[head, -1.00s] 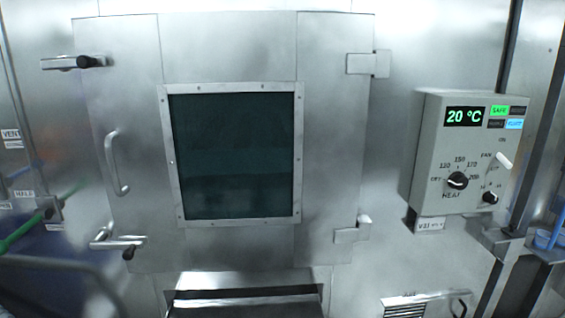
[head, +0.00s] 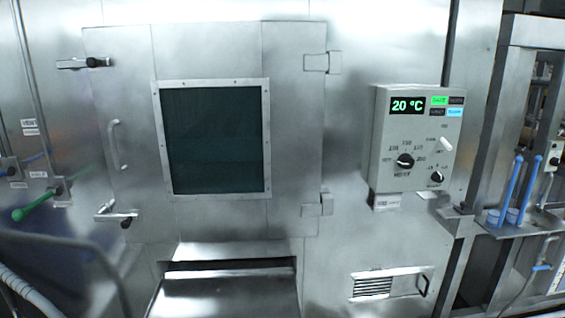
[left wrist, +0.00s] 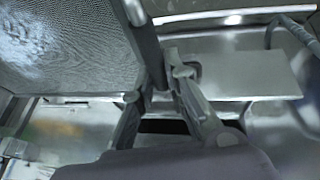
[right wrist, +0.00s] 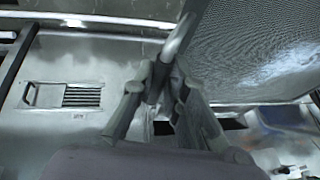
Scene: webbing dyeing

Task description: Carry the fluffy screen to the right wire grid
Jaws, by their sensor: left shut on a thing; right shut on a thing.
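The screen (left wrist: 65,45) is a grey mesh in a metal frame with a whitish patch on it. In the left wrist view it fills the upper left, and my left gripper (left wrist: 158,80) is shut on its frame edge. In the right wrist view the screen (right wrist: 255,50) fills the upper right, and my right gripper (right wrist: 165,80) is shut on the opposite frame edge. Neither gripper nor the screen shows in the head view. No wire grid can be made out in these frames.
A steel cabinet with a dark-windowed door (head: 215,140) stands ahead, with a steel ledge (head: 225,295) below it. A grey control box (head: 415,140) reads 20 °C. At right is a shelf with blue-handled tools (head: 510,200). A louvred vent (head: 375,285) sits low.

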